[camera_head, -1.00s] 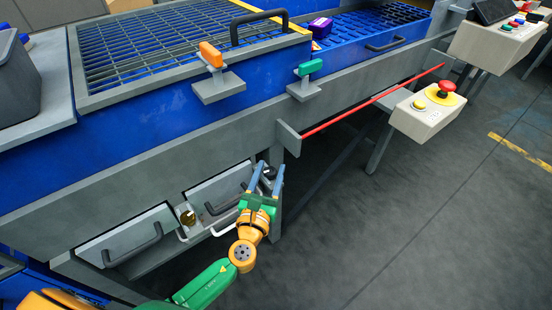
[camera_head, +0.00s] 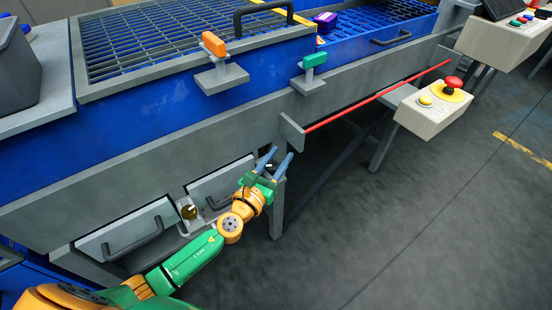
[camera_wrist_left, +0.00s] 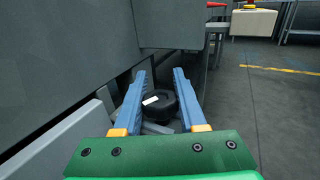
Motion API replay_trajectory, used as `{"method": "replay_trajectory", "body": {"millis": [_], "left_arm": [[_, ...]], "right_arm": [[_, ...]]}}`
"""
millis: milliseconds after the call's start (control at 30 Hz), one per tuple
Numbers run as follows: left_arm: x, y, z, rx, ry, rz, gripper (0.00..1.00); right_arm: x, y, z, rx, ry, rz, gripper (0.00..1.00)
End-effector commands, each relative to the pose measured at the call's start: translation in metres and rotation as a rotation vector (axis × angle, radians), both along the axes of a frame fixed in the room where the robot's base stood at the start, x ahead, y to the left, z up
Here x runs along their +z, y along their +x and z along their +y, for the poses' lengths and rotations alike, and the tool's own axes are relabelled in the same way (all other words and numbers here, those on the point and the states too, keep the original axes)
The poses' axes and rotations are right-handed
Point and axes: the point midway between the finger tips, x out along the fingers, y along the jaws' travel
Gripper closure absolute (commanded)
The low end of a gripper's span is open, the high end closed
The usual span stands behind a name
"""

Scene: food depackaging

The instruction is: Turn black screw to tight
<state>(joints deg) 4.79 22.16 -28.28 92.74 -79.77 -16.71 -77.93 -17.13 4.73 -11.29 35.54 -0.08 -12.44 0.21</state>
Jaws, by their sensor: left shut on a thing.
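The black screw (camera_wrist_left: 160,103) is a round black knob with a small white mark on top. In the left wrist view it sits between the two blue fingers of my left gripper (camera_wrist_left: 160,92), which is shut on it. In the head view my left gripper (camera_head: 275,162) is by the right end of the machine's lower front, its fingers slanting up to the right. There the fingers and the machine's edge largely hide the screw. My right gripper is not in view.
Two grey drawers with dark handles, one on the left (camera_head: 101,240), are in the machine's lower front, with a brass padlock (camera_head: 189,212) between them. A red bar (camera_head: 375,97) and a control box with a red button (camera_head: 428,115) stick out at right. Floor there is clear.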

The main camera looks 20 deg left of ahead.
Motion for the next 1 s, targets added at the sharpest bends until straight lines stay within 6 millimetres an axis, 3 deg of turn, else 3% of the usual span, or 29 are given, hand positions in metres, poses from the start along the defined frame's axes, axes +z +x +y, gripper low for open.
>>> {"method": "replay_trajectory", "body": {"millis": [100, 300, 467, 500, 533, 833, 1000], "left_arm": [[-0.006, 0.000, -0.002, -0.121, 0.004, -0.005, 1.00], [0.000, -0.002, -0.005, -0.177, 0.000, 0.000, 1.00], [0.000, -0.002, -0.005, -0.176, 0.000, 0.001, 1.00], [0.000, -0.002, -0.005, -0.176, 0.000, 0.001, 0.52], [0.000, -0.002, -0.005, -0.175, 0.000, 0.001, 0.47], [0.000, -0.003, -0.004, -0.174, 0.000, 0.000, 0.47], [-0.002, -0.023, 0.004, -0.175, 0.003, 0.002, 0.47]], "right_arm": [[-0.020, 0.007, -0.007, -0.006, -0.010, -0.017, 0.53], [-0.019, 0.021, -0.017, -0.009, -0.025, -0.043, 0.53], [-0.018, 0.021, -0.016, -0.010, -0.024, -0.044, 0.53], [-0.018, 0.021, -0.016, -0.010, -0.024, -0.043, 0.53], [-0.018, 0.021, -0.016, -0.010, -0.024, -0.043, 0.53], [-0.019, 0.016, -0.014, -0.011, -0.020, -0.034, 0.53], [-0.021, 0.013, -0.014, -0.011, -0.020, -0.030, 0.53]]}}
